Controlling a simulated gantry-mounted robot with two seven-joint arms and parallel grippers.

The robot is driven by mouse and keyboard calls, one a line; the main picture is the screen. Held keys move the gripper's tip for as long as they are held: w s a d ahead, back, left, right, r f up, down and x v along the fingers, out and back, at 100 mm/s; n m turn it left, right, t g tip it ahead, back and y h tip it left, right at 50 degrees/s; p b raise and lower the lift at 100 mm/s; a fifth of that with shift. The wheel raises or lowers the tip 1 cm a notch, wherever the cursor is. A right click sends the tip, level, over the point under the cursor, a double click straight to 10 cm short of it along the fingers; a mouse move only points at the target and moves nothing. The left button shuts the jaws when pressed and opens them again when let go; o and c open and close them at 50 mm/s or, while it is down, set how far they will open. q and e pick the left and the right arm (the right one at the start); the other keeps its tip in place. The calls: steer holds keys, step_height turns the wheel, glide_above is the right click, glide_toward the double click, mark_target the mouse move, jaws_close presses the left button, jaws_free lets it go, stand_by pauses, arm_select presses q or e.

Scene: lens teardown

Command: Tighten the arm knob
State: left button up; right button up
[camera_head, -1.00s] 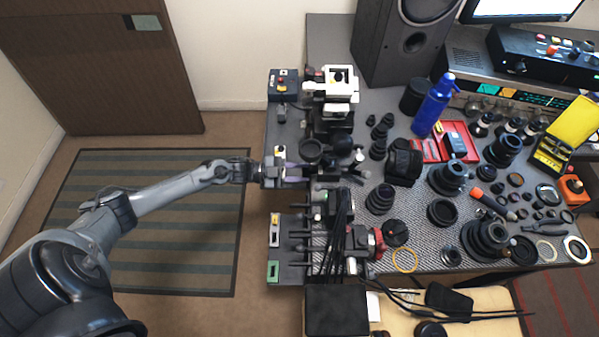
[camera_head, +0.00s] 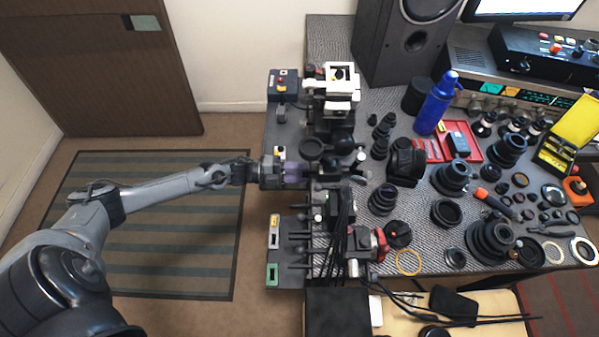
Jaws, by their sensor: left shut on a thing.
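My left gripper (camera_head: 305,172) reaches in from the left, level with the middle of the dark rig at the bench's left edge. It is shut on a small part there, taken to be the arm knob, which the fingers mostly hide. A round black disc-shaped part (camera_head: 311,147) sits just above the fingers. A dark ball-like part with small levers (camera_head: 344,147) is to their right. My right gripper is not in view.
A white-framed device (camera_head: 340,75) stands on the rig above the gripper. Black cables (camera_head: 338,215) and several rods lie below it. Lenses, rings and a blue bottle (camera_head: 434,105) crowd the bench to the right.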

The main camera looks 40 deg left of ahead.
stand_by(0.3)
arm_select(q)
steer(key=o, duration=1.1)
steer(key=shift+c, duration=0.2)
steer(key=p+v, duration=0.2)
steer(key=v, duration=0.9)
steer(key=shift+d+m, duration=0.1)
steer(key=shift+m, duration=0.2)
